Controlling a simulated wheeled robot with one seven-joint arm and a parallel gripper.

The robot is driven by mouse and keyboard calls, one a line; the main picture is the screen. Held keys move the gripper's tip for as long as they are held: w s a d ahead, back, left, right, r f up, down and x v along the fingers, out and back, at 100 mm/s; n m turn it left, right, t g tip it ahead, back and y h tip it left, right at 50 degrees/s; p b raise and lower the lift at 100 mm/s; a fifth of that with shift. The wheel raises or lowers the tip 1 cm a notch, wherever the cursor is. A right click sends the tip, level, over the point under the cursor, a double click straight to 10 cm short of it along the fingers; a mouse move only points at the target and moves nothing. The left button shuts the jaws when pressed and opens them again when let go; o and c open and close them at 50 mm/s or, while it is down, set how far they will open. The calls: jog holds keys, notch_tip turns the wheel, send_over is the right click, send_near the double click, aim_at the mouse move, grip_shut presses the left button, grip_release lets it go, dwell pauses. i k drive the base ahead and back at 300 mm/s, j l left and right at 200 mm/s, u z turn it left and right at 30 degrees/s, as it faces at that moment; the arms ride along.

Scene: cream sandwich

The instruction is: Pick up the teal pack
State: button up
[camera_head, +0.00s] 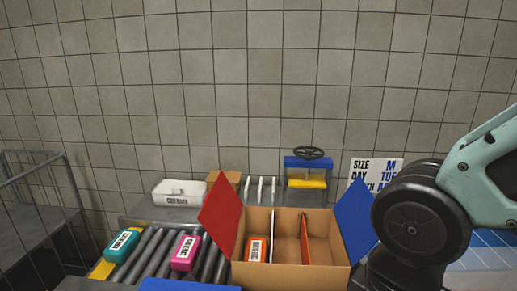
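The teal pack (121,246) lies on the roller conveyor at the lower left, with a white label on its top. It sits at the conveyor's left end, beside a yellow edge strip. A mint-green and black part of my arm (430,215) fills the right side. My gripper is not in view, so its state and distance to the pack are hidden.
A pink pack (185,251) lies on the rollers (150,255) right of the teal one. An open cardboard box (290,275) with red and blue flaps holds an orange pack (257,250). A white bin (178,193) and a blue-yellow device (307,172) stand behind. A metal railing (40,185) is at left.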

aim_at(118, 250)
jog(key=u, duration=1.3)
jog(key=i+j, duration=0.25)
jog(key=i, duration=0.15)
jog(key=i+j+u, duration=0.1)
jog(key=i+j, duration=0.4)
jog(key=i, duration=0.3)
jog(key=i+j, duration=0.25)
jog(key=i, duration=0.15)
jog(key=u, duration=0.05)
